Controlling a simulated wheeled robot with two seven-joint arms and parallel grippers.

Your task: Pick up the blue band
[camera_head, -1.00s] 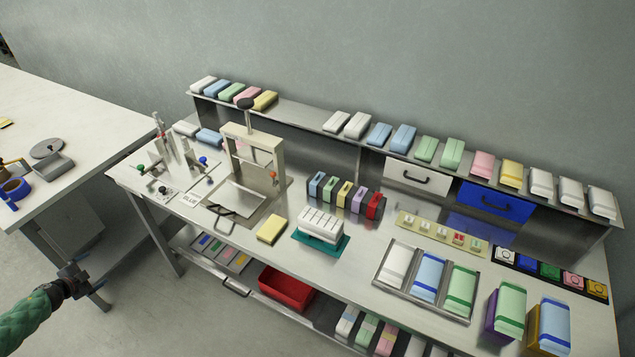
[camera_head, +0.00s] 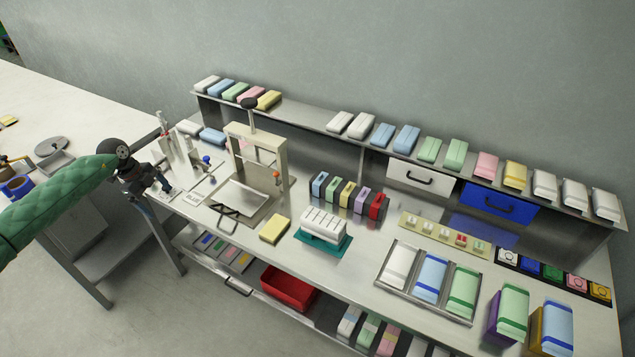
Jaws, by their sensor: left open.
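My left gripper (camera_head: 160,190) is over the left end of the steel bench, beside the small stand with knobs. Its jaws look small and dark, apart, with nothing seen between them. I cannot tell for sure which item is the blue band. A blue tile (camera_head: 529,267) lies in the row of coloured tiles at the bench's right; any mark on it is too small to read. A blue upright holder (camera_head: 320,185) stands at the left of the coloured row at mid-bench. Both are well to the right of the gripper. My right gripper is out of view.
A press frame (camera_head: 254,150) stands between the left gripper and the coloured holders. A yellow block (camera_head: 274,229) and a white slotted block (camera_head: 324,225) sit in front. A tray (camera_head: 384,280) of packs and a raised shelf (camera_head: 305,115) flank the right and back.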

